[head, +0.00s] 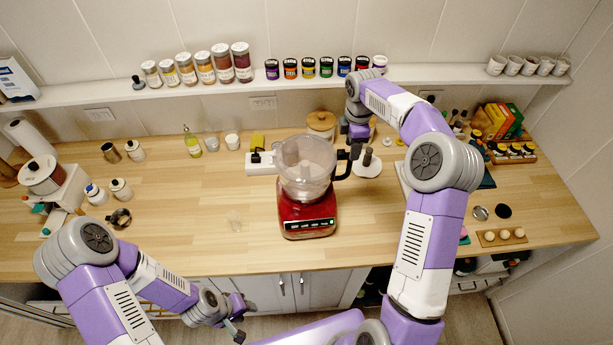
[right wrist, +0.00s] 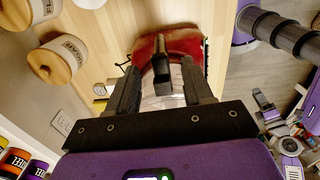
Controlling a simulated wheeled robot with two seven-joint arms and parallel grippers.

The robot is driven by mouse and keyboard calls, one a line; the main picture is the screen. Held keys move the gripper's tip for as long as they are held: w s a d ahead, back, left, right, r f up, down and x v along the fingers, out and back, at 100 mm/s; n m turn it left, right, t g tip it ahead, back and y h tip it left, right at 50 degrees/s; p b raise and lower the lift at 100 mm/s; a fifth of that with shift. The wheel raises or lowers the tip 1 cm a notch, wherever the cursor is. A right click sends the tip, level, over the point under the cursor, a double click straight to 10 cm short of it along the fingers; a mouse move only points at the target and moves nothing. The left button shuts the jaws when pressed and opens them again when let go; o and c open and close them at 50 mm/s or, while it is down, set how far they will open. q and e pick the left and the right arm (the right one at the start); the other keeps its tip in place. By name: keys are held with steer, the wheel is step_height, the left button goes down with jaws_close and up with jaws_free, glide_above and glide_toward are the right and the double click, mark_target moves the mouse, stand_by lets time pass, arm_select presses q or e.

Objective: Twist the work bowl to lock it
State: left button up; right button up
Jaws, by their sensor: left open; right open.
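The clear work bowl (head: 305,160) sits on the red food processor base (head: 305,215) in the middle of the counter. Its black handle (head: 345,164) points to the right in the head view. My right gripper (head: 357,150) is at the handle. In the right wrist view, the handle (right wrist: 162,65) lies between the two open fingers of the right gripper (right wrist: 160,85), which do not look closed on it. The red base (right wrist: 185,42) shows behind. Whether a finger touches the handle cannot be told. My left gripper (head: 238,320) is open and empty, low in front of the counter.
The counter's left-middle is mostly free.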

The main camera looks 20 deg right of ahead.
steer(key=shift+r, duration=2.35)
